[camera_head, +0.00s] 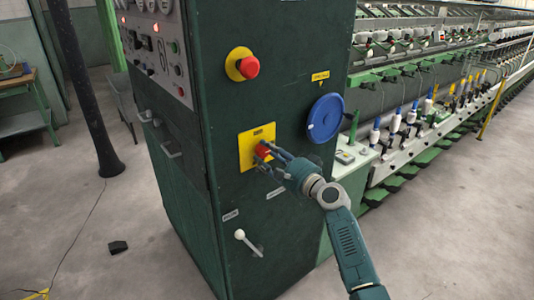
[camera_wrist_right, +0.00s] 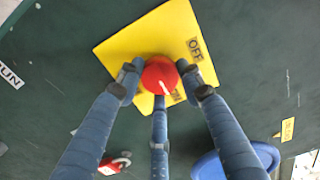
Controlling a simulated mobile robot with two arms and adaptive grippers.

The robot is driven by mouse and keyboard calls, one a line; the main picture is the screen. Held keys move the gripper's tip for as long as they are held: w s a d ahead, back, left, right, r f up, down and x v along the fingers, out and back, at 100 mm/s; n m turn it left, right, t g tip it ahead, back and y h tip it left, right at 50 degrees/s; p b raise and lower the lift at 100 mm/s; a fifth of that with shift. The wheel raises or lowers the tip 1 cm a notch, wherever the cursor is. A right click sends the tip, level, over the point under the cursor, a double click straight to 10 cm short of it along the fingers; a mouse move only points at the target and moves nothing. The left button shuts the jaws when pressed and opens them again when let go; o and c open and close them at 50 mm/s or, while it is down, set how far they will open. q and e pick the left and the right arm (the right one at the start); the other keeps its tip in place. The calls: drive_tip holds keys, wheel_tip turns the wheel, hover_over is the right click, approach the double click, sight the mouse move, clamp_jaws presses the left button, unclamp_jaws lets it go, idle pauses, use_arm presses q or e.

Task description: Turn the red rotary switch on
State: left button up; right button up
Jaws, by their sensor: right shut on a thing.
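The red rotary switch (camera_head: 263,151) sits on a yellow plate (camera_head: 248,160) on the side of the dark green cabinet. In the wrist view the switch (camera_wrist_right: 160,76) is a round red knob with a short white mark, and the yellow plate (camera_wrist_right: 122,46) shows an OFF label (camera_wrist_right: 194,48); a second label is partly hidden by a finger. My right gripper (camera_head: 268,154) reaches from the right, its fingers closed around the knob; in the wrist view its blue fingers (camera_wrist_right: 160,85) touch the knob on several sides. My left gripper is not in view.
A red button on a yellow round base (camera_head: 243,65) is above the plate. A blue disc (camera_head: 326,118) is to its right. A white-knobbed lever (camera_head: 240,234) is below. The spinning frame (camera_head: 440,120) stands behind on the right. A dark block (camera_head: 118,247) lies on the floor.

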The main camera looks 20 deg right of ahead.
drive_tip(key=shift+d+r, duration=0.35)
drive_tip(key=shift+r, duration=0.05)
drive_tip(key=o, duration=1)
drive_tip(key=shift+w, duration=0.1)
drive_tip(key=shift+o, duration=0.6)
drive_tip(key=shift+d+f, duration=0.1)
drive_tip(key=shift+f, duration=0.2)
drive_tip(key=shift+s, duration=0.4)
drive_tip(key=v, duration=1.1)
drive_tip(key=shift+d, duration=0.15)
drive_tip(key=shift+s, duration=0.1)
